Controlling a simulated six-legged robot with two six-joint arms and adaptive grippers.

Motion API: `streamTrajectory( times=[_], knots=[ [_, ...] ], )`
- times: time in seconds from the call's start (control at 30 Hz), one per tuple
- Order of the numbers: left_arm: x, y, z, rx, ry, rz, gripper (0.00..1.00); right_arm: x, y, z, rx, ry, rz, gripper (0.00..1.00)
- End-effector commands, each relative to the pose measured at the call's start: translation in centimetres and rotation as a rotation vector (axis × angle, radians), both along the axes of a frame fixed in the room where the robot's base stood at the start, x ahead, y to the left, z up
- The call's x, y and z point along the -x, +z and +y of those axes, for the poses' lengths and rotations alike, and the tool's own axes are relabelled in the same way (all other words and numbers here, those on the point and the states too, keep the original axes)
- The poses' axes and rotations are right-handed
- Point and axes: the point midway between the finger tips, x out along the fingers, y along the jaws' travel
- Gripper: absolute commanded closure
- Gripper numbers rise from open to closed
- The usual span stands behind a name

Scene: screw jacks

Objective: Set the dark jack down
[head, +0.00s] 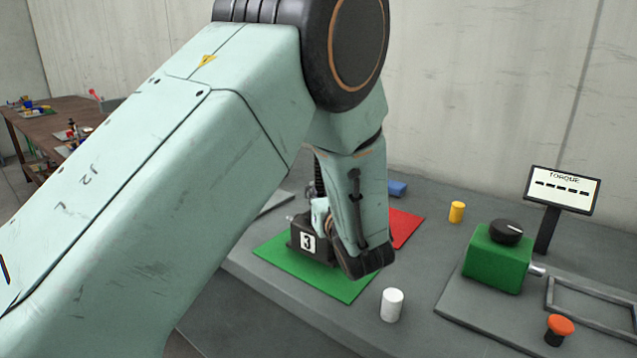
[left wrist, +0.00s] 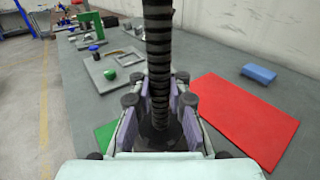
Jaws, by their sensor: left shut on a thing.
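The dark jack (head: 308,242) bears a white label with a 3. It stands upright at the green mat (head: 345,288), and I cannot tell whether its base touches the mat. My left gripper (head: 322,218) is shut on the jack and mostly hidden behind my wrist in the head view. In the left wrist view, the jack's dark ribbed screw column (left wrist: 158,60) rises between the fingers of my left gripper (left wrist: 160,125). A corner of the green mat (left wrist: 105,135) shows there at the left. My right gripper is not in view.
A red mat (head: 405,226) lies beside the green one, with a blue block (head: 397,188) behind. A white cylinder (head: 391,305) and a yellow cylinder (head: 456,212) stand nearby. Farther right are a green box with a dark knob (head: 497,258), an orange button (head: 560,325) and a torque display (head: 562,190).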

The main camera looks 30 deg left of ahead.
Motion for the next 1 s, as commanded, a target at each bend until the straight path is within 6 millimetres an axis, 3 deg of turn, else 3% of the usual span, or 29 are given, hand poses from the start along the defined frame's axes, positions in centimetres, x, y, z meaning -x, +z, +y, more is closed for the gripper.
streamTrajectory(
  times=[0.37,0.4,0.7,1.0],
  knots=[
    [-0.2,-1.2,-0.1,-0.006,-0.002,-0.017,1.00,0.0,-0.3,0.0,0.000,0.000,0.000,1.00],
    [0.0,-2.0,0.0,0.003,-0.001,0.003,0.87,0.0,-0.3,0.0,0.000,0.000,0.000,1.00],
    [0.0,-1.9,0.0,0.002,0.000,0.002,0.62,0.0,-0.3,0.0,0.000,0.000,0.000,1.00],
    [0.0,-1.9,0.0,0.001,-0.001,0.001,0.61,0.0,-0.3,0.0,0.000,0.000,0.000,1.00]
  ],
)
